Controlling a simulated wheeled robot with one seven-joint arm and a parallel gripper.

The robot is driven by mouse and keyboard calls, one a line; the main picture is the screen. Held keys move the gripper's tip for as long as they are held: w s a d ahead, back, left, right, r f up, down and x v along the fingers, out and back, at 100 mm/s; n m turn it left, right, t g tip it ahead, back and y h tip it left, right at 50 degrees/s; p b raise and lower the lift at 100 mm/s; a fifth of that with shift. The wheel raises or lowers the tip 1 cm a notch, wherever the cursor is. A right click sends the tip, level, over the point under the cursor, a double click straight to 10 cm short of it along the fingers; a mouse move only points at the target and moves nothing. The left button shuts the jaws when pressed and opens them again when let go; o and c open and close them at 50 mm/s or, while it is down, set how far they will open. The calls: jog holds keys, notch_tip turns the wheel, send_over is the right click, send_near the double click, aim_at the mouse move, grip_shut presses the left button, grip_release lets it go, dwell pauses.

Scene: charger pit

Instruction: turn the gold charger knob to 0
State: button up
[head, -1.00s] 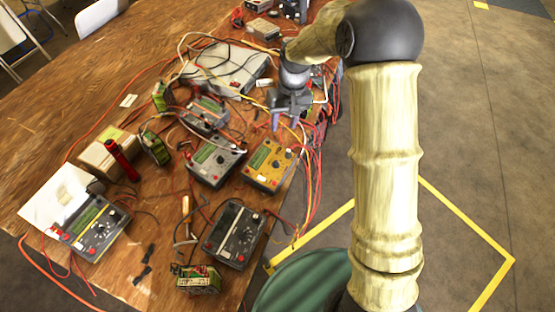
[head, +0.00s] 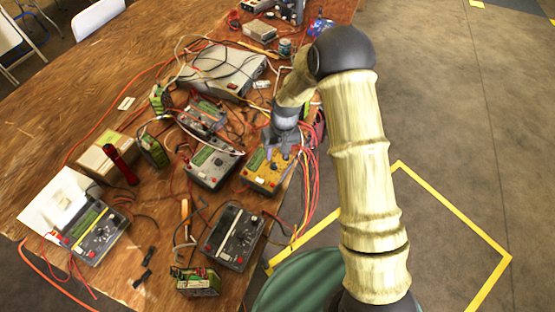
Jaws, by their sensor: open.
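The gold charger (head: 258,178) lies on the wooden table near its right edge, with a green display on its face. My gripper (head: 277,153) is open and empty. It points down over the charger's upper right part, where its fingers overlap the charger in the picture. The knob is too small and too covered by the fingers to make out its setting. I cannot tell whether the fingers touch the charger or stay above it.
A grey charger (head: 210,166) sits close on the left, and a black charger (head: 234,236) sits nearer the front. Red cables (head: 312,185) hang over the table's right edge. A large silver box (head: 222,70) stands behind. The floor on the right is clear.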

aim_at(274, 164)
jog(key=f, duration=0.2)
jog(key=a+f, duration=0.1)
jog(key=shift+s+f, duration=0.25)
jog(key=shift+f, duration=0.45)
jog(key=shift+d, duration=0.1)
grip_shut()
jog(key=shift+w, duration=0.1)
jog(key=shift+n, duration=0.3)
jog(key=shift+n+h+b, duration=0.3)
jog(key=shift+n+b, duration=0.15)
jog(key=shift+n, duration=2.35)
